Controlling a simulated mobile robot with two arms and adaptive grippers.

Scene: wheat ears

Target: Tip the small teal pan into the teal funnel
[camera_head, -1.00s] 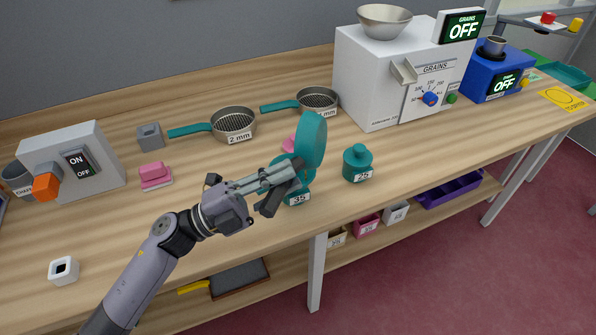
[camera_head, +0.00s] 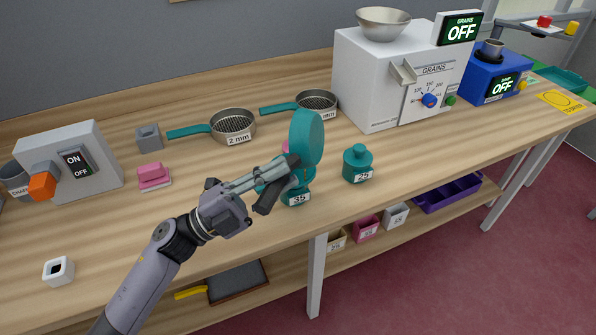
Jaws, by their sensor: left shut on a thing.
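The small teal pan (camera_head: 306,136) is held by my left gripper (camera_head: 282,176), whose fingers are shut on it. The pan stands steeply on edge, its broad round face turned toward the right front. Directly below it is a teal piece labelled 35 (camera_head: 297,195), mostly covered by the gripper and pan. I cannot tell the teal funnel's outline apart from this piece, nor whether the pan touches it. The inside of the pan and anything falling from it are hidden. My right gripper is not in view.
A teal jar labelled 25 (camera_head: 357,164) stands just right of the pan. Two sieves (camera_head: 233,124) (camera_head: 316,103) with teal handles lie behind. A pink block (camera_head: 154,176) and a grey ON/OFF box (camera_head: 75,160) are at left. The white grains machine (camera_head: 375,85) stands at right.

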